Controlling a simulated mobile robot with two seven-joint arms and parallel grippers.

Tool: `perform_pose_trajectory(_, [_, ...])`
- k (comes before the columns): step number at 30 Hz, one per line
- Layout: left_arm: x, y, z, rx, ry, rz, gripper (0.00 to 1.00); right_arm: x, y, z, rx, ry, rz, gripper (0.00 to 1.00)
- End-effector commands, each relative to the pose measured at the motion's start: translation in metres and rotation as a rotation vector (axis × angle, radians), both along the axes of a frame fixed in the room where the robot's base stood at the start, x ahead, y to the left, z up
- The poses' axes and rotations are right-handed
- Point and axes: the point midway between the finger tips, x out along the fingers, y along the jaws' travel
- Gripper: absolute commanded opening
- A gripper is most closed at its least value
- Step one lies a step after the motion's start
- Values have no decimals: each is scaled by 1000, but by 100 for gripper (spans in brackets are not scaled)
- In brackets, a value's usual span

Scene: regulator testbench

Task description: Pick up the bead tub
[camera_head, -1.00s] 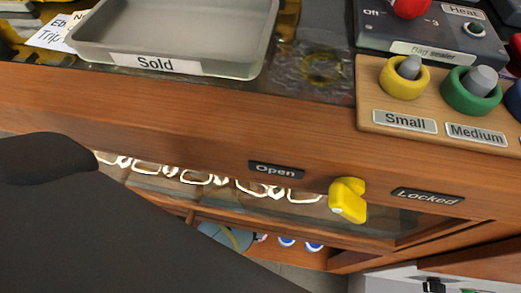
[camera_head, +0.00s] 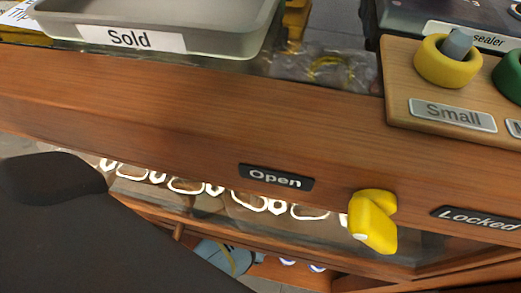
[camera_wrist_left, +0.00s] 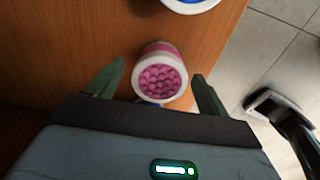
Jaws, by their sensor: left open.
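In the left wrist view a small round tub (camera_wrist_left: 160,76) with a white rim and pink bead-like contents stands near a wooden edge. My left gripper (camera_wrist_left: 158,71) is open, with one green finger on each side of this tub. Gaps show between the tub and both fingers. The head view shows neither the tub nor my gripper fingers. My right gripper is in neither view.
Another white-rimmed tub with blue (camera_wrist_left: 190,3) stands just beyond. Tiled floor (camera_wrist_left: 275,50) lies to the right. In the head view, a grey "Sold" tray (camera_head: 150,40), a ring board (camera_head: 400,115) and a yellow knob (camera_head: 374,220) on the wooden front show.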

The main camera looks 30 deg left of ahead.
Motion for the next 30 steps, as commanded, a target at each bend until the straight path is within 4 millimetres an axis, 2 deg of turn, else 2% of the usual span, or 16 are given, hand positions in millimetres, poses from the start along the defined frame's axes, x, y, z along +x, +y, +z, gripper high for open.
perform_pose_trajectory(2, [0,1,-9,1,0,0,79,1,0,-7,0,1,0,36])
perform_pose_trajectory(9, [1,0,-8,0,-2,0,79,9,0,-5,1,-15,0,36])
perform_pose_trajectory(21, [1,0,-8,-1,-1,0,28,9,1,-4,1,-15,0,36])
perform_pose_trajectory(30, [1,0,-2,-1,-2,1,28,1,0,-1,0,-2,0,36])
